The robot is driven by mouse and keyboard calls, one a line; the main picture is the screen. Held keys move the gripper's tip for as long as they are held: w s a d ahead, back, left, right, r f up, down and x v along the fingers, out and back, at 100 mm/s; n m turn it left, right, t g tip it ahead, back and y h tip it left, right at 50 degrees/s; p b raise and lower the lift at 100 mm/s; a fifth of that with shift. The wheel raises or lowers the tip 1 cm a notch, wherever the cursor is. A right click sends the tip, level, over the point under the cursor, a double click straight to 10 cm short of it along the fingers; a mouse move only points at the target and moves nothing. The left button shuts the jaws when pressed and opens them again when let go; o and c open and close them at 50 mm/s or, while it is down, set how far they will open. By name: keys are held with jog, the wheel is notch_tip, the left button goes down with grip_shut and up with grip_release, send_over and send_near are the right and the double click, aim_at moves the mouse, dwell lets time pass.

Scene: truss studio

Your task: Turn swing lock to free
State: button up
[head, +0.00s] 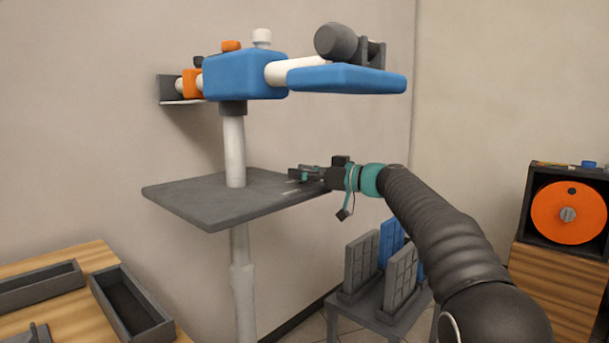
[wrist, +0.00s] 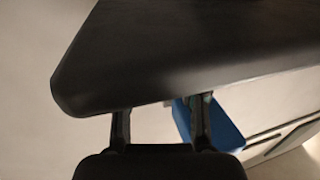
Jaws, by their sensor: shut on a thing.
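A blue drill-press-like head (head: 245,75) sits on a white column (head: 234,150) against the wall. On top of it are an orange knob (head: 231,46) and a white knob (head: 262,38); I cannot tell which part is the swing lock. A flat dark grey plate (head: 195,198) is fixed around the column below. My gripper (head: 300,175) is at the plate's right edge, well below the knobs. In the wrist view the plate (wrist: 190,50) fills the top, and the two fingers (wrist: 162,115) meet its edge, their tips partly hidden.
A blue arm (head: 345,78) with a dark cylinder (head: 337,41) reaches right above my gripper. Below stands a rack with grey panels (head: 360,262) and a blue panel (head: 391,240). Grey trays (head: 160,329) lie on a wooden table at left. An orange dial (head: 568,213) is at right.

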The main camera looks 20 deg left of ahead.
jog(key=n+g+p, duration=0.1)
jog(key=g, duration=0.1)
jog(key=n+g+p, duration=0.1)
jog(key=g+p, duration=0.1)
jog(key=shift+a+r+n, duration=0.1)
jog(key=shift+r+n, duration=0.2)
jog(key=shift+n+g+p, duration=0.4)
jog(key=shift+g+p, duration=0.3)
jog(key=shift+p, duration=0.2)
jog(key=shift+s+f+n+g+p, duration=0.2)
jog(key=shift+n+g+p, duration=0.2)
jog(key=shift+g+p, duration=0.15)
jog(key=o, duration=1.2)
jog(key=shift+s+a, duration=0.1)
jog(key=shift+a, duration=0.15)
jog(key=shift+c, duration=0.2)
jog(key=shift+w+d, duration=0.2)
jog(key=shift+d, duration=0.05)
jog(key=v, duration=1.2)
jog(key=shift+m, duration=0.3)
